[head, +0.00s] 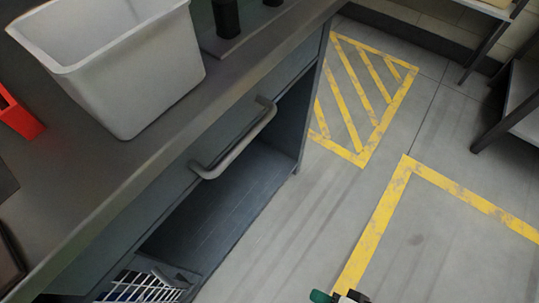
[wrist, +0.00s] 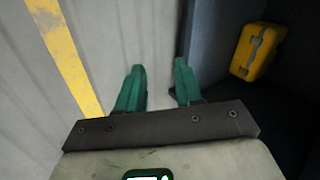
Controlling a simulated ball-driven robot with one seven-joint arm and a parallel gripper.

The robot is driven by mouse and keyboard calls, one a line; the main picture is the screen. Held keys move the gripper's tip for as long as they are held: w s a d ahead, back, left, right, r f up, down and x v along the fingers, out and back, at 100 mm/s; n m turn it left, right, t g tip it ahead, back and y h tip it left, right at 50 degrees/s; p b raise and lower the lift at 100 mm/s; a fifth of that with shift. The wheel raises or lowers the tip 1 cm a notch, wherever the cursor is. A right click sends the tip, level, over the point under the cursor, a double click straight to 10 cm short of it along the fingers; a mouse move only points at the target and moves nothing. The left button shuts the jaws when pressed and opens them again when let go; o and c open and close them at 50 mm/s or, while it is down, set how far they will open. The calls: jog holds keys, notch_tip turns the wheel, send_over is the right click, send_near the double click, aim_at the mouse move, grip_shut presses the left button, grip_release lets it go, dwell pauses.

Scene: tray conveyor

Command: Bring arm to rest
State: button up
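My gripper shows in the wrist view (wrist: 160,85) with its two green fingers apart and nothing between them. Floor shows beyond the fingertips, and the right finger lies close in the picture to the edge of a dark cabinet. In the head view only a small green and black part of my gripper (head: 337,297) shows at the bottom edge, over the floor to the right of the counter. The rest of my arm is out of view there.
A grey counter (head: 100,185) with a bar handle (head: 235,145) and an open lower shelf fills the left. On it stand a light grey bin (head: 150,75) and a red object (head: 18,117). A yellow case (wrist: 257,52) sits in the dark space. Yellow-marked floor at right is clear.

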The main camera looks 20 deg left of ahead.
jog(key=d+r+n+g+h+p, duration=0.1)
jog(key=d+r+h, duration=0.2)
jog(key=d, duration=0.5)
jog(key=d+r+n+h+p, duration=0.1)
jog(key=d+r+h, duration=0.25)
jog(key=d, duration=0.55)
notch_tip(320, 180, up, 31)
jog(key=p, duration=3.1)
jog(key=shift+s+a, duration=0.15)
jog(key=shift+a, duration=0.15)
